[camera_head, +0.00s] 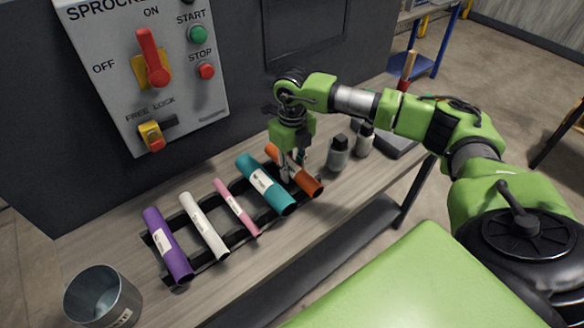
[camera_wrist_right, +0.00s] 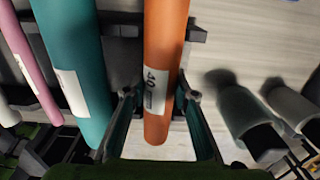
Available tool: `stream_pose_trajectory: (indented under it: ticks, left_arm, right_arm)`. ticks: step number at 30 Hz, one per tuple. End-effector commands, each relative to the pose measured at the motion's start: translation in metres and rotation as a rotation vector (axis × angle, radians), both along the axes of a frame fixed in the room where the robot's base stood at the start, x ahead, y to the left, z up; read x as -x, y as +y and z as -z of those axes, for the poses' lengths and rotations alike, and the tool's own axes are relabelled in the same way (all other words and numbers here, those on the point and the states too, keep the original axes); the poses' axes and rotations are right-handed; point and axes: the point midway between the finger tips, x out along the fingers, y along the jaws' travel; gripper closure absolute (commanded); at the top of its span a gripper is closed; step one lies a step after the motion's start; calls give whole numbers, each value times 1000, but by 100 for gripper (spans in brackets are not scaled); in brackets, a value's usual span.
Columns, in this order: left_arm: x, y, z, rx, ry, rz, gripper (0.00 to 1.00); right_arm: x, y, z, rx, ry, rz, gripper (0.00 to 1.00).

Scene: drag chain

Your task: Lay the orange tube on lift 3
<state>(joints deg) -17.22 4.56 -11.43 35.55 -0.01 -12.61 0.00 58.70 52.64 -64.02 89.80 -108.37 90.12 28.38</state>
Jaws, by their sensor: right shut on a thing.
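The orange tube (camera_head: 305,183) has a white label and lies tilted at the right end of a black rack (camera_head: 181,224). It also shows in the wrist view (camera_wrist_right: 165,40), running between the fingers. My right gripper (camera_head: 291,168) points down and is shut on the orange tube, with one finger on each side. I cannot tell whether the tube touches the rack. Beside it on the rack lie a teal tube (camera_head: 265,184), a pink tube (camera_head: 237,207), a white tube (camera_head: 203,226) and a purple tube (camera_head: 168,244). No lift marked 3 can be made out. My left gripper is out of view.
Two grey bottles with dark caps stand right of the rack, the nearer one (camera_head: 338,155) close to the gripper. A metal bucket (camera_head: 103,297) stands at the table's left end. A switch panel (camera_head: 145,75) rises behind the table (camera_head: 300,225), whose front strip is clear.

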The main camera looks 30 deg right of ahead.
Motion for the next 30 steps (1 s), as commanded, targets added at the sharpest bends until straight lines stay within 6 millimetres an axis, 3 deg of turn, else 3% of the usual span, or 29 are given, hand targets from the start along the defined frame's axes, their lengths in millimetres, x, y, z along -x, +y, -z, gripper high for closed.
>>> stream_pose_trajectory:
  ticks: [30]
  left_arm:
    - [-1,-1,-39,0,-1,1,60]
  right_arm:
    - [0,0,-60,0,-1,0,100]
